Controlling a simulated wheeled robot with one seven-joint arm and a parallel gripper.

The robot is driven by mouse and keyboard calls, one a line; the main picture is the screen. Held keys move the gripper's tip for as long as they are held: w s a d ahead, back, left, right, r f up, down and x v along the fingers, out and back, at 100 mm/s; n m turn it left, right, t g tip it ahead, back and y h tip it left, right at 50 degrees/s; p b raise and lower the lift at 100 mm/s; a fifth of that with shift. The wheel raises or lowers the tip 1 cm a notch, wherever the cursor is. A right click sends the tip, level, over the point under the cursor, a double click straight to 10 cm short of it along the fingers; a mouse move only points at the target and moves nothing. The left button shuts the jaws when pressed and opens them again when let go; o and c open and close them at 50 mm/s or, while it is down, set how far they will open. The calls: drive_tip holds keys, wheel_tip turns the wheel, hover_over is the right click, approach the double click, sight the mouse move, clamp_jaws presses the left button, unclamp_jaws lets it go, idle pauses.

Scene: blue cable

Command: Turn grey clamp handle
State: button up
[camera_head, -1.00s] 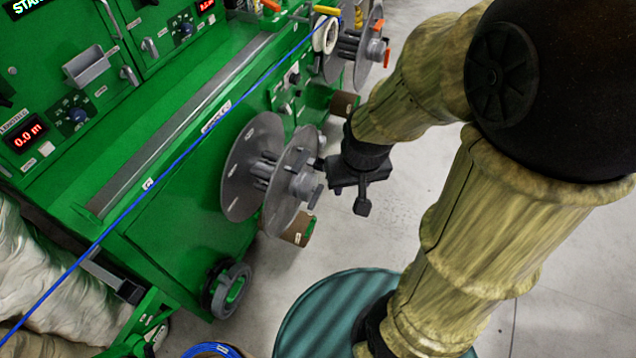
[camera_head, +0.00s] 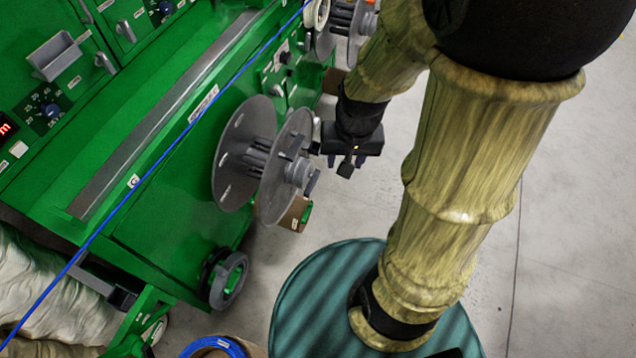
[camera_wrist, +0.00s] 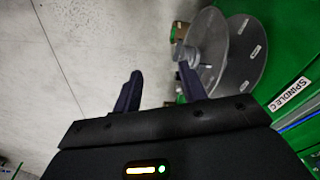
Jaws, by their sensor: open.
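The grey clamp handle (camera_head: 313,182) sits on the hub at the outer face of a grey two-disc spool (camera_head: 236,150), on the side of the green machine. In the wrist view, the grey clamp hub (camera_wrist: 188,56) shows in front of the spool discs (camera_wrist: 243,62), just beyond the right finger. My gripper (camera_head: 338,163) is to the right of the spool, close to the hub. In the wrist view, the two dark fingers of my gripper (camera_wrist: 160,80) are apart with only floor between them. The exact gap to the handle is hard to tell.
The green machine (camera_head: 150,235) fills the left, with a blue cable (camera_head: 130,195) running diagonally along it. A second spool (camera_head: 352,30) is behind my arm at the top. Bare floor (camera_head: 560,200) lies to the right.

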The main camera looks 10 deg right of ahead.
sight(312, 183)
drive_tip(key=w+d+f+m+g+y+b, duration=0.15)
drive_tip(key=f+m+y+b, duration=0.45)
drive_tip(key=f+m, duration=0.65)
drive_tip(key=w+d+f+m+g+y+b, duration=0.1)
drive_tip(key=w+d+f+m+y+b, duration=0.15)
drive_tip(key=f+m+b, duration=0.95)
drive_tip(key=w+d+f+m+t+y+b, duration=0.2)
drive_tip(key=w+d+f+m+t, duration=0.1)
drive_tip(key=f+m, duration=0.5)
drive_tip(key=w+d+f+m+t+y+b, duration=0.3)
drive_tip(key=d+f+m+t, duration=0.3)
drive_tip(key=f+m+t, duration=0.2)
drive_tip(key=shift+w+d+f+y, duration=0.15)
drive_tip(key=shift+d+f+y, duration=0.1)
drive_tip(key=shift+f+y, duration=0.15)
drive_tip(key=shift+f+t, duration=0.1)
drive_tip(key=shift+t, duration=0.15)
drive_tip(key=b+x, duration=0.2)
drive_tip(key=x, duration=1.5)
drive_tip(key=shift+a, duration=0.15)
drive_tip(key=shift+w+f, duration=0.1)
drive_tip(key=shift+w, duration=0.05)
